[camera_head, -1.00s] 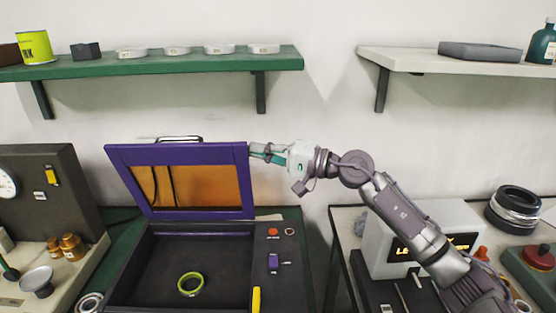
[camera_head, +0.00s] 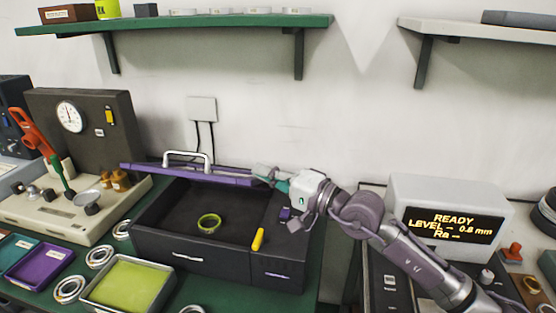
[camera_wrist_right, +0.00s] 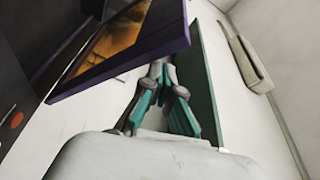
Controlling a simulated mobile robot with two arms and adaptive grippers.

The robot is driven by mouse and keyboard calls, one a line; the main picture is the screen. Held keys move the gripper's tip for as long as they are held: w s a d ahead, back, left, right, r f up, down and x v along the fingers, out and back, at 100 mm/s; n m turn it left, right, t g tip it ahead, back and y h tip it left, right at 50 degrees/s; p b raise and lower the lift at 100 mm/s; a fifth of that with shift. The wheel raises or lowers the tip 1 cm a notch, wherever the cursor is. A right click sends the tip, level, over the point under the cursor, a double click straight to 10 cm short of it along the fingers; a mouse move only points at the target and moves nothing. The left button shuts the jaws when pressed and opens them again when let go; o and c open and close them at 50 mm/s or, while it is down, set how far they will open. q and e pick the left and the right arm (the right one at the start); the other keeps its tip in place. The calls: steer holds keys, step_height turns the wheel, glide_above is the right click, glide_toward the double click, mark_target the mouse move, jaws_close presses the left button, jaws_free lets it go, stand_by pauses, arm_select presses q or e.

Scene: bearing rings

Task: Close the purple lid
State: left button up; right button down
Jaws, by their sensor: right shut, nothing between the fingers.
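The purple lid (camera_head: 190,173) shows nearly edge-on above the back of the dark box (camera_head: 160,245), partly lowered but still raised over the opening. Its white handle (camera_head: 188,156) stands on top. A yellow-green ring (camera_head: 208,223) lies inside the box. My right gripper (camera_head: 262,174) is shut and empty at the lid's right end. In the right wrist view its teal fingers (camera_wrist_right: 165,95) are close to the underside of the lid's purple frame (camera_wrist_right: 130,62); whether they touch is unclear. My left gripper is out of view.
A yellow marker-like piece (camera_head: 258,239) lies on the box's right panel. A tray with a lime pad (camera_head: 130,283) and several metal rings stand in front. A grey display unit (camera_head: 450,215) stands right. A green shelf (camera_head: 200,24) hangs above.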

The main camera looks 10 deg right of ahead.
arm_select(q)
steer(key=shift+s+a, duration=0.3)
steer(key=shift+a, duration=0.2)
arm_select(e)
steer(key=shift+s+a+f, duration=0.1)
steer(key=shift+s+f, duration=0.1)
steer(key=shift+f, duration=0.15)
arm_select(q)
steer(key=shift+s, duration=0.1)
